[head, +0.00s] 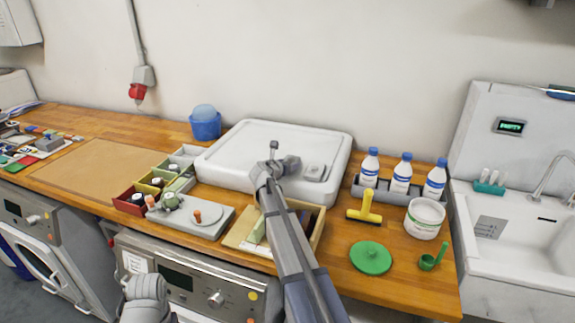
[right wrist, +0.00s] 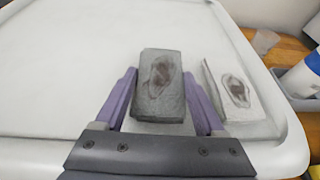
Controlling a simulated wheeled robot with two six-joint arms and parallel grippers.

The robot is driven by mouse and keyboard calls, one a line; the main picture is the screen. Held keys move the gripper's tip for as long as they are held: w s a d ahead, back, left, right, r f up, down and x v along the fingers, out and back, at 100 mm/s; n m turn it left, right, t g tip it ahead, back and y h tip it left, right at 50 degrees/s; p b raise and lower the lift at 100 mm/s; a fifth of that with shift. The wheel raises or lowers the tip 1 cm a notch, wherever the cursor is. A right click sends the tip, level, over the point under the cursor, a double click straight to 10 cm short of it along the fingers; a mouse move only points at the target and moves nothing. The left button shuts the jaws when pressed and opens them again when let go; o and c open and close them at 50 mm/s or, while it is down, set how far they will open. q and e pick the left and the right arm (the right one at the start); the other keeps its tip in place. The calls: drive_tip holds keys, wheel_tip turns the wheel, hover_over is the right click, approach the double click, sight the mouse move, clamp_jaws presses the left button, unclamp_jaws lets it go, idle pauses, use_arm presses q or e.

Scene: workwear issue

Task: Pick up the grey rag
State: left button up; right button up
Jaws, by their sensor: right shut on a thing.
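The grey rag (right wrist: 160,85), a folded dark grey pad with a brown stain, is between the purple fingers of my right gripper (right wrist: 160,110) in the right wrist view. The gripper is shut on it. In the head view the right gripper (head: 284,166) is over the white tray-like top (head: 245,145), with the grey rag (head: 292,162) at its tip. I cannot tell whether the rag touches the surface. A paler stained rag (right wrist: 233,90) lies just right of it, and also shows in the head view (head: 314,171).
White bottles (head: 402,173) in a grey rack, a yellow scraper (head: 365,208), a white tub (head: 425,218) and a green lid (head: 370,257) stand right of my arm. Small coloured bins (head: 130,202) and a blue bucket (head: 205,127) are left. A sink (head: 525,240) is far right.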

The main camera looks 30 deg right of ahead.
wheel_tip(320, 180, up, 9)
drive_tip(key=p, duration=0.8)
drive_tip(key=shift+r+p, duration=0.15)
drive_tip(key=shift+p, duration=0.2)
